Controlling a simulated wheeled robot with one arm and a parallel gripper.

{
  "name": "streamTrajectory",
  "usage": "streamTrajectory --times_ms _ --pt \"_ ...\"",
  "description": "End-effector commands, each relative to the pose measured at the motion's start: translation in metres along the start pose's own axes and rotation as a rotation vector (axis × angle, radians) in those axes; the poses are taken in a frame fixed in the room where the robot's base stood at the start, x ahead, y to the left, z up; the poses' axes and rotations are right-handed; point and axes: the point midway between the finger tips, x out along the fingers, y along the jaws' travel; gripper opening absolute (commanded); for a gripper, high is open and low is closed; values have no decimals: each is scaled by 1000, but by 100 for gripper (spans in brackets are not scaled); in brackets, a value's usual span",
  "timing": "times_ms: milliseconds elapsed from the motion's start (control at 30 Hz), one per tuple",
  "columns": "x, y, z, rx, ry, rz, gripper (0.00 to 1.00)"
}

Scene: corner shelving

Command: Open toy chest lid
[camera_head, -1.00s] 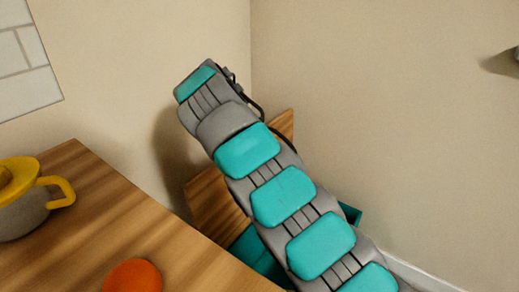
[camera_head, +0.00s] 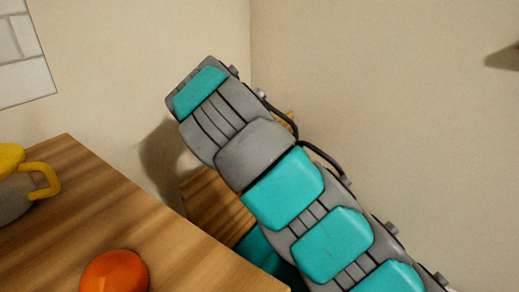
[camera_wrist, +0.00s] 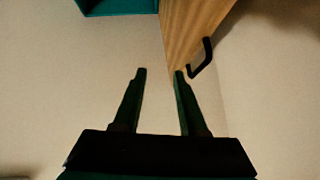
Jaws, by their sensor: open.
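The toy chest shows in the head view as a teal box (camera_head: 258,250) with a wooden lid (camera_head: 212,203), mostly hidden behind my arm. In the wrist view its teal part (camera_wrist: 115,7) is at the top left, beside the wooden lid (camera_wrist: 190,25). A dark handle (camera_wrist: 203,57) sticks out from the lid's right edge. The lid looks tilted up from the box; its exact angle is unclear. My gripper (camera_wrist: 160,72) is open and empty. Its right fingertip is close to the lid's lower corner and the handle; contact cannot be told. The gripper is hidden in the head view.
A wooden counter (camera_head: 100,215) fills the lower left of the head view, bearing an orange round object (camera_head: 115,272) and a pot with a yellow handle (camera_head: 42,180). Plain walls meet in the corner behind my arm. A dark shelf-like edge (camera_head: 503,57) is at the right.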

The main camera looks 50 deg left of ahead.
Motion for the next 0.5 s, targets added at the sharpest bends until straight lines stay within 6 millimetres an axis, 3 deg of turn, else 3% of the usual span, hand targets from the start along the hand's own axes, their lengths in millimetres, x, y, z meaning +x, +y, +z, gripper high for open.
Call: streamTrajectory --times_ms 500 --pt "-28 31 11 6 5 -5 42"
